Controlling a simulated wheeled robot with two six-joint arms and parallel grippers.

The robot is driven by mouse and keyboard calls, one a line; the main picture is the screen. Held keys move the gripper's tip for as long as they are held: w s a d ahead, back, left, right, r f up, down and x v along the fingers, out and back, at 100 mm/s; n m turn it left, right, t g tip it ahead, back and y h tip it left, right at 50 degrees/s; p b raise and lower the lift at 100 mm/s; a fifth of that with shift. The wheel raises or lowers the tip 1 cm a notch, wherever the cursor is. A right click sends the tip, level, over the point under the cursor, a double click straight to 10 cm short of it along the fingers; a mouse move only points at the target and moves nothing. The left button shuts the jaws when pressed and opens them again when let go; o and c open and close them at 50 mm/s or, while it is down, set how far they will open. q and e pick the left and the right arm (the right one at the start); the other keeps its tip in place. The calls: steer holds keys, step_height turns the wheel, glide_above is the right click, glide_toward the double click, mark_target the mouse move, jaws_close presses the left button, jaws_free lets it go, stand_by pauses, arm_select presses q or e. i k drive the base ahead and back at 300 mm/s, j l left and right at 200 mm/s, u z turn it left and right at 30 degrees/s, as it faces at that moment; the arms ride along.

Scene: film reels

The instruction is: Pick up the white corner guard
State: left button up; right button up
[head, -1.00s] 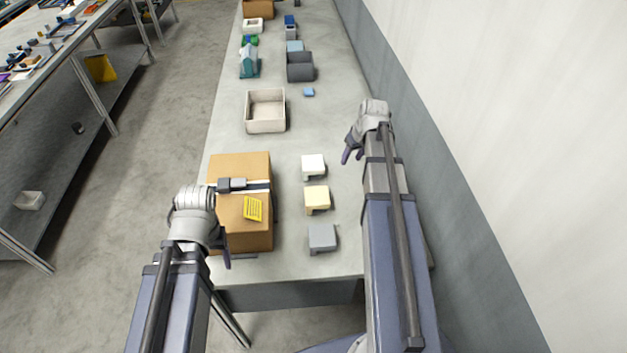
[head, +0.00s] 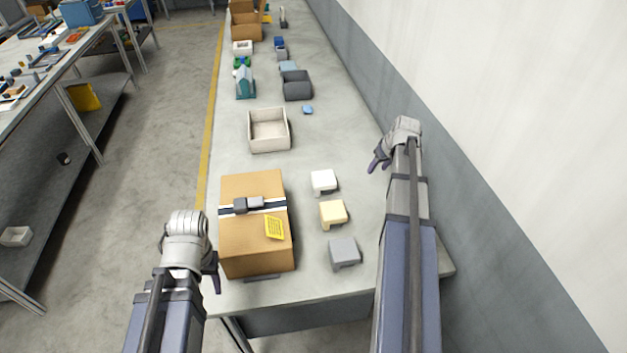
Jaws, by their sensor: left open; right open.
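The white corner guard (head: 323,180) lies on the grey table, right of the cardboard box (head: 240,186). It is the farthest of three similar guards in a column. A cream-yellow guard (head: 333,213) lies just nearer, and a grey guard (head: 344,251) nearer still. My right gripper (head: 377,164) is open and empty, to the right of the white guard and apart from it. My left gripper (head: 214,282) is open and empty at the left of the box, near the table's front left edge. Its fingers are partly hidden by my wrist.
A beige open tray (head: 270,149) stands beyond the box. Farther back are a small blue piece (head: 308,109), a dark grey holder (head: 297,88) and a teal object (head: 244,84). A wall (head: 500,130) runs along the right side. Table between tray and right gripper is clear.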

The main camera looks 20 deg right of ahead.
mark_target(323, 179)
steer(key=i+j+z, duration=0.1)
steer(key=j, duration=0.3)
steer(key=i+j+z, duration=0.1)
steer(key=j, duration=0.3)
steer(key=i+j+z, duration=0.1)
steer(key=j, duration=0.35)
steer(key=i, duration=0.1)
